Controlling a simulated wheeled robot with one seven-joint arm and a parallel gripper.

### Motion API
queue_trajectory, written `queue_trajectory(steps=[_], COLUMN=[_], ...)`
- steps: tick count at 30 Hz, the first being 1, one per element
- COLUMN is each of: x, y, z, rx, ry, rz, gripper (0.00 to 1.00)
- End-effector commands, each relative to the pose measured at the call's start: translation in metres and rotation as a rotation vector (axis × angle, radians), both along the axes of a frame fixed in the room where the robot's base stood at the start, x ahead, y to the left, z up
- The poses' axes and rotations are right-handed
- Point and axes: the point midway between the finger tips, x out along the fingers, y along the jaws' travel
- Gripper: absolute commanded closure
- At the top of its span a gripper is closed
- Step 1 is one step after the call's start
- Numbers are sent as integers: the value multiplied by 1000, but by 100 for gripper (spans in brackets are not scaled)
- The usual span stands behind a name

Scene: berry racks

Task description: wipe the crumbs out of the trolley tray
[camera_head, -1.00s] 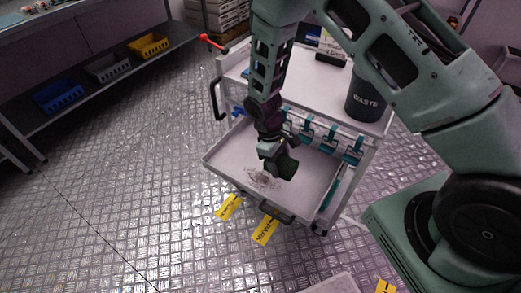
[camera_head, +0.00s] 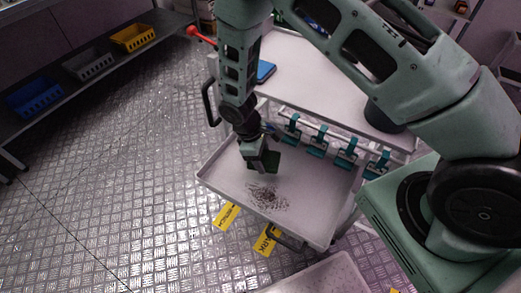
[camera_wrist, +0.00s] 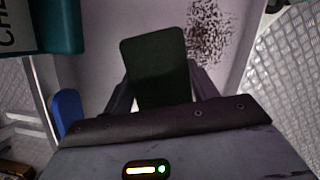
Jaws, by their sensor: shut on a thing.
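The trolley tray (camera_head: 318,203) is the light-coloured lower tray of the trolley, pulled out in front. A patch of dark crumbs (camera_head: 267,196) lies near its front middle; the crumbs also show at the upper right in the wrist view (camera_wrist: 212,30). My gripper (camera_head: 258,153) is over the back left part of the tray, behind the crumbs. It is shut on a dark green flat pad (camera_wrist: 157,68), which hangs down and is apart from the crumbs. Whether the pad touches the tray floor I cannot tell.
A row of teal clips (camera_head: 318,139) hangs above the tray's back edge. The trolley top carries a dark bin (camera_head: 384,117) and a blue item (camera_head: 265,71). Crates stand on a left shelf (camera_head: 88,63).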

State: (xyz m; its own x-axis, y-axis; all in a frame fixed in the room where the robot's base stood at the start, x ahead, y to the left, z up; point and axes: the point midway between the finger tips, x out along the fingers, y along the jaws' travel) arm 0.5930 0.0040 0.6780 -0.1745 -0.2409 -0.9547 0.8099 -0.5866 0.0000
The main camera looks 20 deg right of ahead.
Motion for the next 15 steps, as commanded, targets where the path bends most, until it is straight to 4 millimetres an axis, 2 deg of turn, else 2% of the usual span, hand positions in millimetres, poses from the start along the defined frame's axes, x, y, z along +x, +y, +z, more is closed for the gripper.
queue_trajectory(steps=[15], x=[0], y=[0], z=[-49], rx=[0], ry=[0], rz=[-1], gripper=[60])
